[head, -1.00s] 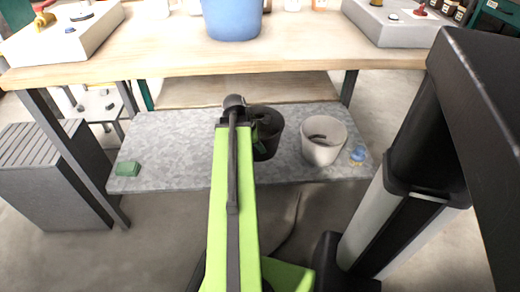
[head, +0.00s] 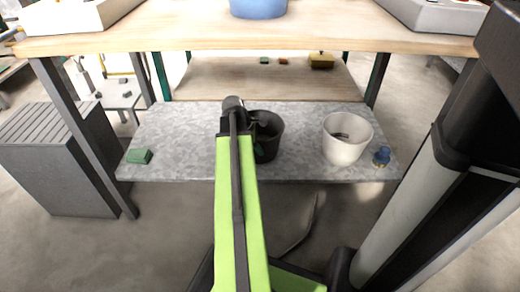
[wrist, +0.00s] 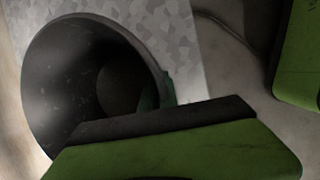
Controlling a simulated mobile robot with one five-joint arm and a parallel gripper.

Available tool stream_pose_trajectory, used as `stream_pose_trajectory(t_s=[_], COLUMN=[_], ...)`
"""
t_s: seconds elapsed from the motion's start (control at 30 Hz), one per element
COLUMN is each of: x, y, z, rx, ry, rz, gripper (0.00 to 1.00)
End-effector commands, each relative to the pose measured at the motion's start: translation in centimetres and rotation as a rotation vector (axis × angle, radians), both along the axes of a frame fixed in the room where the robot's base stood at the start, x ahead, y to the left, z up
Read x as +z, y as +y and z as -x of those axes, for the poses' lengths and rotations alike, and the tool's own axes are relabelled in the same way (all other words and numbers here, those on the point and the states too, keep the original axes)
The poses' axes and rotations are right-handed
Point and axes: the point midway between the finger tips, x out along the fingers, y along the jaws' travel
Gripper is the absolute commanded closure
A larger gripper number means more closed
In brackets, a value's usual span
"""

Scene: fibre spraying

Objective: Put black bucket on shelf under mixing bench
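The black bucket (head: 267,138) is on or just above the grey metal shelf under the bench (head: 185,140), and looks upright. I cannot tell whether its base rests there. My gripper (head: 262,130) is at the bucket's left side, partly hidden by my arm. In the wrist view the bucket's open mouth (wrist: 60,80) fills the left. One green finger with a dark pad crosses in front of its lower rim. The other finger is at the upper right, well apart, with shelf and floor showing between them. The gripper (wrist: 235,85) looks open.
A white bucket (head: 343,148) and a small blue object (head: 382,156) stand on the shelf's right. A green block (head: 139,156) lies at its left. The wooden bench top (head: 330,35) overhangs the shelf, and a grey cabinet (head: 65,165) stands left.

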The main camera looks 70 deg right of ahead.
Motion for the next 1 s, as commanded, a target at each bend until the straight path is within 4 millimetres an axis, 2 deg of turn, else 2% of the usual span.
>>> stream_pose_trajectory(t_s=[0.37, 0.4, 0.53, 0.83, 1.0], x=[-0.4, -0.4, -0.3, -0.3, 0.9], y=[-0.1, 0.0, 0.0, 0.0, 0.1], z=[0.1, 0.1, 0.1, 0.1, -0.1], rx=[0.0, -0.001, -0.001, -0.001, -0.001], ry=[0.0, 0.0, 0.0, 0.0, 0.0], rz=[0.002, 0.0, 0.0, 0.0, 0.0], gripper=[1.0, 0.92, 0.75, 0.74, 0.74])
